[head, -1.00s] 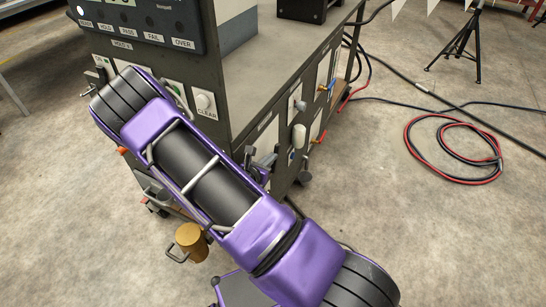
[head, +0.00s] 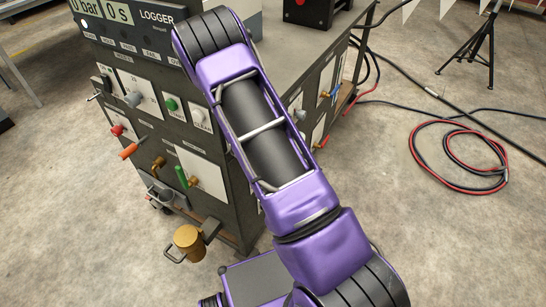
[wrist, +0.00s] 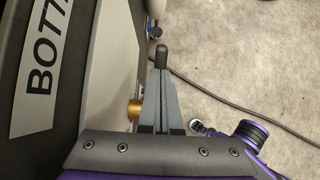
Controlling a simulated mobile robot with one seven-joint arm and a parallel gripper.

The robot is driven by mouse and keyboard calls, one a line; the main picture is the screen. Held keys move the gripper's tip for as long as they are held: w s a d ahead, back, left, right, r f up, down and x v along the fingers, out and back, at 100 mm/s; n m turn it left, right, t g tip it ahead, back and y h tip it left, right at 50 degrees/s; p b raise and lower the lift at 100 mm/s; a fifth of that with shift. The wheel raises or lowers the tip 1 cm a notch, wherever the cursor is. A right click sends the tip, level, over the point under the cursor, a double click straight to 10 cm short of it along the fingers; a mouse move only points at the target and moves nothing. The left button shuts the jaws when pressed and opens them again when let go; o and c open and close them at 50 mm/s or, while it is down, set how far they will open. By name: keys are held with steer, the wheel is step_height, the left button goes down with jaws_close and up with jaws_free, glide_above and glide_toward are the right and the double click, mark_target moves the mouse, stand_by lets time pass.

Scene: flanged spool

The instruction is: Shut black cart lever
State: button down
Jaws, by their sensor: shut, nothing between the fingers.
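A black rounded lever end (wrist: 161,52) shows in the wrist view, just beyond the tips of my gripper (wrist: 160,72). My gripper is shut and empty, its two grey fingers together. Whether the fingertips touch the lever or are only in line with it, I cannot tell. A brass fitting (wrist: 134,110) sticks out from the panel left of the fingers. The lever's joint to the cart is hidden. In the head view the cart (head: 232,215) stands behind my purple arm, which hides my gripper and the black lever.
The cart's front carries an orange handle (head: 129,151), a green handle (head: 182,177) and a red knob (head: 117,130). A brass mug-like vessel (head: 188,243) hangs low in front.

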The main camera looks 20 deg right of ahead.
steer(key=shift+w+d+f+g+y+p, duration=0.35)
steer(key=shift+w+d+g+y+p, duration=0.2)
steer(key=shift+y, duration=0.25)
steer(key=shift+w+d+f, duration=0.15)
steer(key=shift+d+f, duration=0.25)
steer(key=shift+f, duration=0.05)
steer(key=shift+b+x, duration=1.15)
steer(key=shift+x, duration=0.35)
steer(key=shift+w+d, duration=0.2)
steer(key=shift+d, duration=0.05)
